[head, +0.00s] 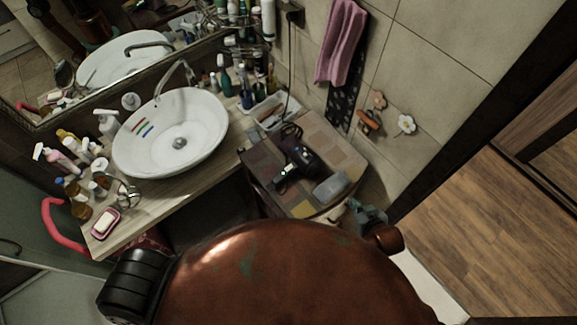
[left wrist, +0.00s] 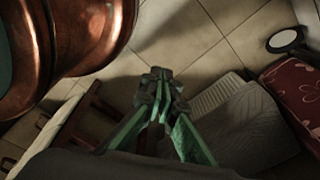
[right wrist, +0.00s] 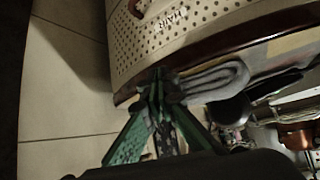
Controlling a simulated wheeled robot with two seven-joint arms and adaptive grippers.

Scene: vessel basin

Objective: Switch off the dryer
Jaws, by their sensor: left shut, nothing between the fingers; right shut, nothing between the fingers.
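A dark hair dryer (head: 300,155) lies on top of a cabinet or hamper (head: 337,145) beside the basin counter in the head view. A small green light shows near its lower left end. Its switch is too small to make out. My right gripper (head: 365,213) is at the cabinet's near right edge, apart from the dryer. In the right wrist view my right gripper (right wrist: 160,88) is shut and empty beside a perforated side wall. My left gripper (left wrist: 160,85) is shut and empty over the tiled floor, and I cannot make it out in the head view.
A white basin (head: 200,125) stands on the counter to the left, with bottles and a soap dish (head: 105,222). A cable runs up to a wall socket (head: 292,14). A pink towel (head: 342,40) hangs behind.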

